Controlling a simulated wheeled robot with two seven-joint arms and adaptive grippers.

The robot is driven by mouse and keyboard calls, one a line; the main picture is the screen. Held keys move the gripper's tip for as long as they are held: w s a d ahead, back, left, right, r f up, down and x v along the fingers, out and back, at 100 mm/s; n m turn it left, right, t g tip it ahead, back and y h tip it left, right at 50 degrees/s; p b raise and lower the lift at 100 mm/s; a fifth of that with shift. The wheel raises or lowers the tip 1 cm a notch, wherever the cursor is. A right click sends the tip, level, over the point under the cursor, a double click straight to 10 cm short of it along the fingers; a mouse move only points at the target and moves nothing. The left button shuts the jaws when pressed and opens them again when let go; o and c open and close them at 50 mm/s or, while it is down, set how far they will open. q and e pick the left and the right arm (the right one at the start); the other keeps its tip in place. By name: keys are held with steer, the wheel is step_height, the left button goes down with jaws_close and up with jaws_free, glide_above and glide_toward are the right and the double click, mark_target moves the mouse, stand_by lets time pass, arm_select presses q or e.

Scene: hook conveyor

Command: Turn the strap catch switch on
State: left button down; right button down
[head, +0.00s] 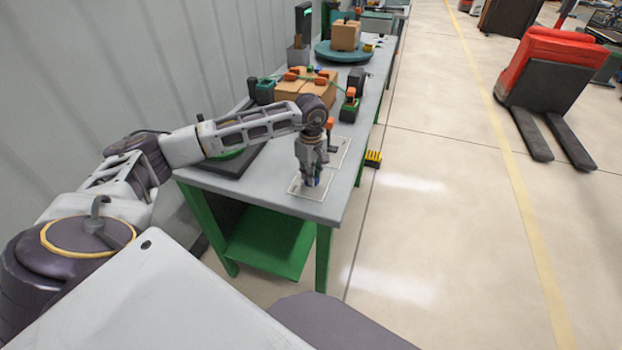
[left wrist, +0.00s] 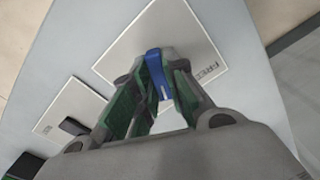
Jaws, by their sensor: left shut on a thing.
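My left gripper (head: 311,178) points down over the near end of the grey workbench (head: 270,190). In the left wrist view its fingers (left wrist: 152,95) are shut on a small blue piece (left wrist: 154,68). The piece is low over a pale, outlined plate (left wrist: 190,30) with dark lettering; I cannot tell whether it touches the plate. A second pale plate (left wrist: 62,108) has a small black part (left wrist: 72,126) on it. I cannot tell which part is the strap catch switch. My right gripper is out of view.
Strapped cardboard boxes (head: 300,87) with orange and green parts sit farther along the bench. A teal turntable (head: 342,53) with a box is behind them. A wall borders the bench's left side. A red pallet truck (head: 555,65) stands on the open floor at right.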

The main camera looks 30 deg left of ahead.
arm_select(q)
steer(key=shift+m, duration=0.4)
steer(key=shift+m+b, duration=0.75)
steer(key=shift+m, duration=0.15)
steer(key=shift+m+b, duration=0.4)
steer(key=shift+m, duration=0.4)
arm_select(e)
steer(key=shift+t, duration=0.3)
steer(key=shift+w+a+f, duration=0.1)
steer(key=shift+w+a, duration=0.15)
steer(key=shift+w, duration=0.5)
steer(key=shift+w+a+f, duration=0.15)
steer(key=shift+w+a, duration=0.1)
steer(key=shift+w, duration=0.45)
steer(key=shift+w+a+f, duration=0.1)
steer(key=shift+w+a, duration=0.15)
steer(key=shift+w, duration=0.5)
arm_select(q)
steer(key=c, duration=1.4)
jaws_free()
steer(key=shift+c, duration=0.2)
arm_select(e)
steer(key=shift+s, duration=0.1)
